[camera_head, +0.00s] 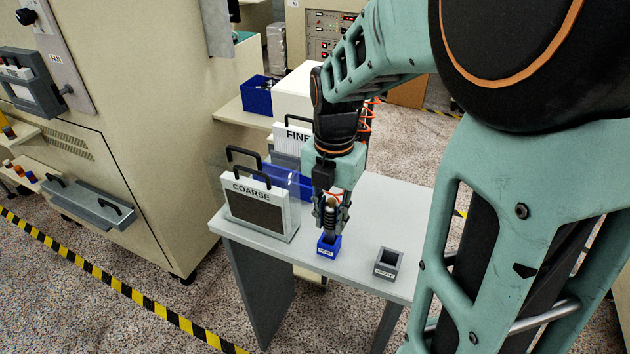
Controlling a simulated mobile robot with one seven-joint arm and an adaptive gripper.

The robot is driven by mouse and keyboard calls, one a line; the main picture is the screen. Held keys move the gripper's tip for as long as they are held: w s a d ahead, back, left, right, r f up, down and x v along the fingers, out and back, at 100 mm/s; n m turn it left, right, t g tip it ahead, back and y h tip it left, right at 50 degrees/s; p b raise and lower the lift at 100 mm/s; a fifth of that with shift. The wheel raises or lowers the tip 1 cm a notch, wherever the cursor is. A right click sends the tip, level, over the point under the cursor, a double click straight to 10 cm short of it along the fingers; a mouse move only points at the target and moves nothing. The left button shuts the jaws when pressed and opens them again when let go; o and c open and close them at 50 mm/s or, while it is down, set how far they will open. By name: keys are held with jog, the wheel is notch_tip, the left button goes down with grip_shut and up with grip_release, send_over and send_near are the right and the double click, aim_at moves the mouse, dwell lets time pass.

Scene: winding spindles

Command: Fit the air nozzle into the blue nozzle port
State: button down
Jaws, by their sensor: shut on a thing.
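The blue nozzle port (327,250) is a small open-topped blue block with a white label, standing near the front edge of the grey table. My gripper (330,222) points down directly over it and is shut on the air nozzle (331,203). Only a small brownish top of the nozzle shows clearly between the fingers. The dark lower end of the gripper and nozzle reaches the port's opening. I cannot tell whether the nozzle tip is inside the port or just above it.
A grey port (388,263) of similar shape stands to the right on the table (392,205). A panel marked COARSE (260,210) stands at left, with one marked FINE (287,137) and a blue bin (268,180) behind. The table's right part is clear.

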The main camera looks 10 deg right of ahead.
jog(key=shift+f+b, duration=0.85)
jog(key=shift+f, duration=0.5)
jog(key=c, duration=1.6)
grip_release()
jog(key=shift+r, duration=0.1)
jog(key=shift+r, duration=0.1)
notch_tip(320, 180, up, 12)
jog(key=shift+f, duration=0.1)
